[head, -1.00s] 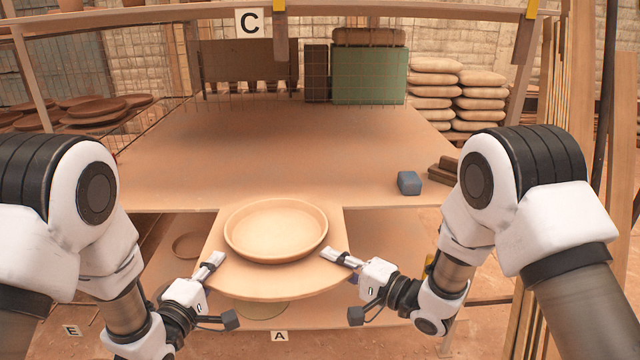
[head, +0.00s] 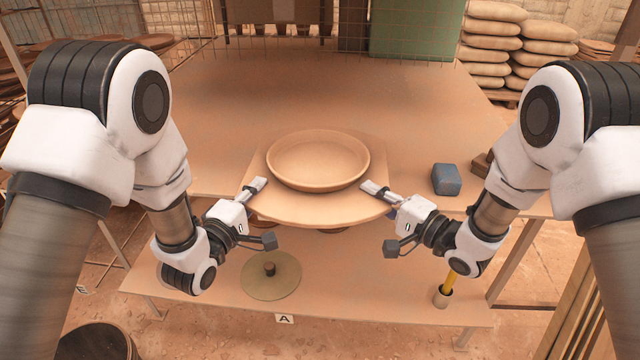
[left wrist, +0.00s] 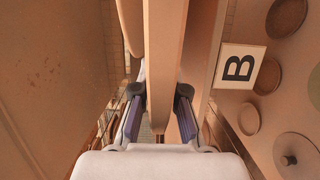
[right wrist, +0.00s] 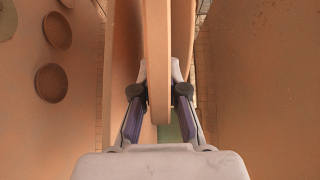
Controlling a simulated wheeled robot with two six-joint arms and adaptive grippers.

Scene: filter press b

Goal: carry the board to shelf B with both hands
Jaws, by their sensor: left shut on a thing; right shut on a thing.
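The tan board (head: 320,210) carries a round shallow clay dish (head: 318,160). It looks level, and its far part overlaps the upper shelf (head: 300,90) in the head view while its rounded near edge sticks out in front. I cannot tell whether it touches the shelf. My left gripper (head: 257,186) is shut on the board's left edge, my right gripper (head: 373,188) on its right edge. The board also shows between the fingers in the left wrist view (left wrist: 164,60) and the right wrist view (right wrist: 157,60). A "B" label (left wrist: 238,67) shows beside it in the left wrist view.
A blue-grey block (head: 446,179) stands on the upper shelf at right, near brown blocks (head: 483,165). The lower shelf, labelled "A" (head: 284,319), holds a round disc with a knob (head: 270,275) and a cup (head: 442,297). The middle of the upper shelf is clear.

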